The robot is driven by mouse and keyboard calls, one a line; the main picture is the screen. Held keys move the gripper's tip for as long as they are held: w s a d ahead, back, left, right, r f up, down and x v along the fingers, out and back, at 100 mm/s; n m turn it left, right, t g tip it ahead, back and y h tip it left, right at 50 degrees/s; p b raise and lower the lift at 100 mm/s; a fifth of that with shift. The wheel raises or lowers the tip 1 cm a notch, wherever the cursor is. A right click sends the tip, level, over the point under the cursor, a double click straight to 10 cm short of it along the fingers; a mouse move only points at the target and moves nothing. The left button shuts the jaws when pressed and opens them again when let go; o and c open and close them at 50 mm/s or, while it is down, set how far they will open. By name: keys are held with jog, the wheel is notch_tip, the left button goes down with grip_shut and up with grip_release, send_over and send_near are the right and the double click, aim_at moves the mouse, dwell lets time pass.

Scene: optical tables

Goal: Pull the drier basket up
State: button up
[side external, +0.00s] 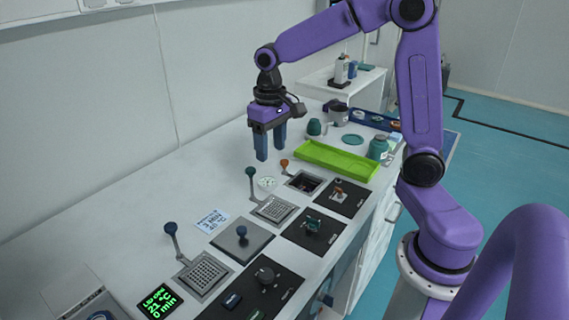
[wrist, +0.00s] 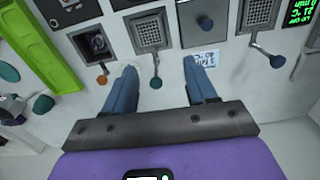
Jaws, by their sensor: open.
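Three basket stations are in the bench, each with a lever handle; I cannot tell for certain which is the drier basket. One perforated basket (side external: 205,275) has a blue-knobbed handle (side external: 170,229), also in the wrist view (wrist: 281,57). A middle perforated basket (side external: 274,210) has a teal-knobbed handle (side external: 250,171). The far station (side external: 306,183) is a dark square opening with an orange-knobbed handle (side external: 284,163). My gripper (side external: 270,154) is open and empty above the bench. In the wrist view, the teal knob (wrist: 156,83) appears between the fingers, with the orange knob (wrist: 102,80) left of them.
A blue-knobbed lid plate (side external: 258,246) lies between the two perforated baskets. A green display (side external: 160,301) is beside the near basket. A lime tray (side external: 335,160), teal jar (side external: 378,149) and black control panels (side external: 314,230) are nearby. The bench's wall side is clear.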

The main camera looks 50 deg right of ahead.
jog(key=w+d+m, duration=0.5)
jog(key=w+d, duration=0.2)
jog(key=d, duration=0.3)
jog(key=m, duration=0.4)
send_near(285, 161)
notch_tip(285, 161, down, 11)
jog(key=shift+w+r, duration=0.15)
jog(key=shift+w, duration=0.05)
jog(key=shift+r, duration=0.1)
grip_shut()
